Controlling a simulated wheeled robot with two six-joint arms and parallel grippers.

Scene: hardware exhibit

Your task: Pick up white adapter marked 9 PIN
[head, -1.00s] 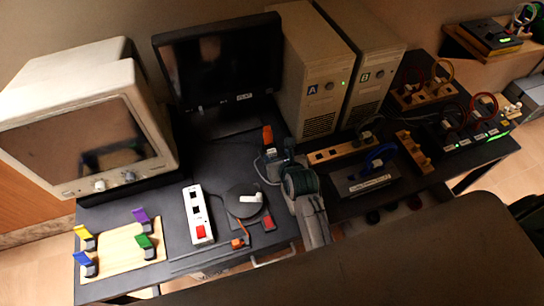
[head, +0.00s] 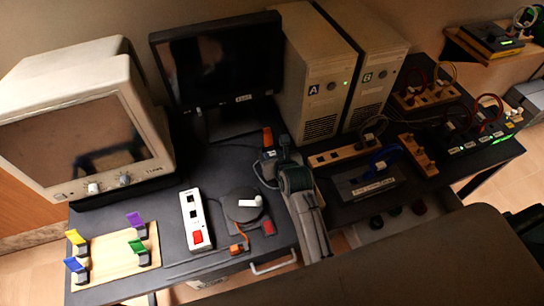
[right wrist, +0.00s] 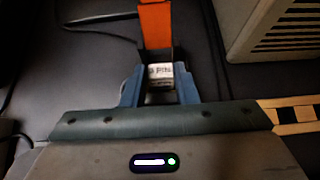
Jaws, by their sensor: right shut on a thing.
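The white adapter (right wrist: 160,70) shows in the right wrist view, with dark lettering that reads roughly "9 PIN". My right gripper (right wrist: 160,88) is shut on it, with one blue finger at each side. An orange piece with a dark base (right wrist: 155,28) stands directly beyond the adapter. I cannot tell whether the adapter touches the desk. My left gripper is not in view.
Towers A (head: 318,85) and B (head: 372,80) stand behind. A monitor (head: 218,65) is at the back, and a power strip (head: 195,218) and round dark disc (head: 243,204) lie left of my arm. A wooden socket strip (head: 345,154) is to the right.

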